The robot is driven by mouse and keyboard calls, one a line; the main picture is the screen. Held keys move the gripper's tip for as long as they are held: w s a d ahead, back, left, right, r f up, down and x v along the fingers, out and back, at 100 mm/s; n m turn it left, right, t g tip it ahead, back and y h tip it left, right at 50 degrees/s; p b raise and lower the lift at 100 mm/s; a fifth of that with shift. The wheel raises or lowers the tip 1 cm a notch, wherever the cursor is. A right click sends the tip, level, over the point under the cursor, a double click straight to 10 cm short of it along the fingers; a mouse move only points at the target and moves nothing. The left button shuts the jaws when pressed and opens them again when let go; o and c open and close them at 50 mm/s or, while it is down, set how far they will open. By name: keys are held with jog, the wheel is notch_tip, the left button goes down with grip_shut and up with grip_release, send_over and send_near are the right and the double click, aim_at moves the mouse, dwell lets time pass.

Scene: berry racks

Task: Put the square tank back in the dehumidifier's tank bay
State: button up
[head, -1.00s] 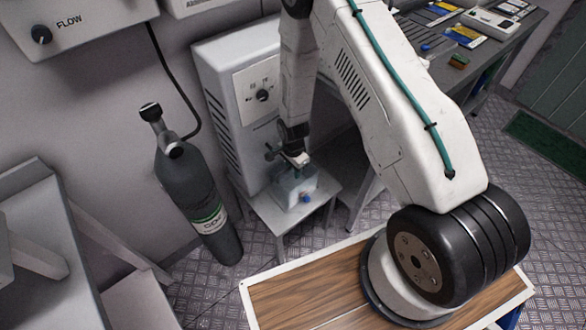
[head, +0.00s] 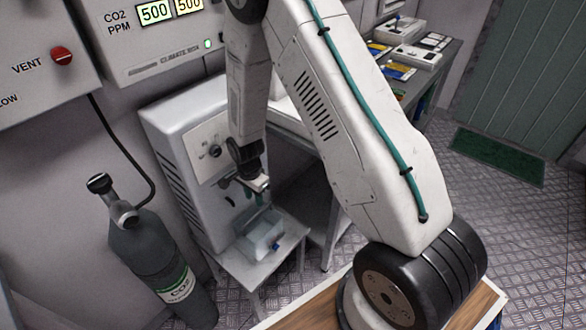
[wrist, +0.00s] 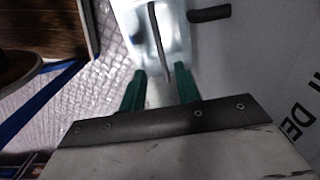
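The square tank (head: 258,240) is clear, with a small blue fitting on its front, and sits on a low white stand in front of the dehumidifier (head: 180,120). My gripper (head: 246,200) is above the tank, apart from it, with its green fingers pointing down. The tank bay cannot be made out.
The low white stand (head: 285,250) is beneath the tank. A dark CO2 cylinder (head: 150,255) stands left of the dehumidifier. A bench (head: 430,75) with cards and boxes is at the back right. A wood-topped surface (head: 465,305) is at the front. Patterned floor is clear at right.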

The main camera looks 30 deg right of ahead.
jog(key=s+d+r+n, duration=0.1)
jog(key=s+r+n, duration=0.3)
jog(key=r, duration=1)
jog(key=s+d+r+n, duration=0.1)
jog(key=s+r+n, duration=0.3)
jog(key=r, duration=1)
jog(key=s+r+n, duration=0.2)
jog(key=s+r, duration=0.2)
jog(key=s, duration=0.3)
jog(key=s+r+n, duration=0.2)
jog(key=s+r, duration=0.2)
jog(key=s, duration=0.3)
jog(key=s+d+r+n+t, duration=0.1)
jog(key=s+r, duration=0.3)
jog(key=s, duration=0.4)
jog(key=shift+r+n, duration=0.2)
jog(key=shift+n, duration=0.5)
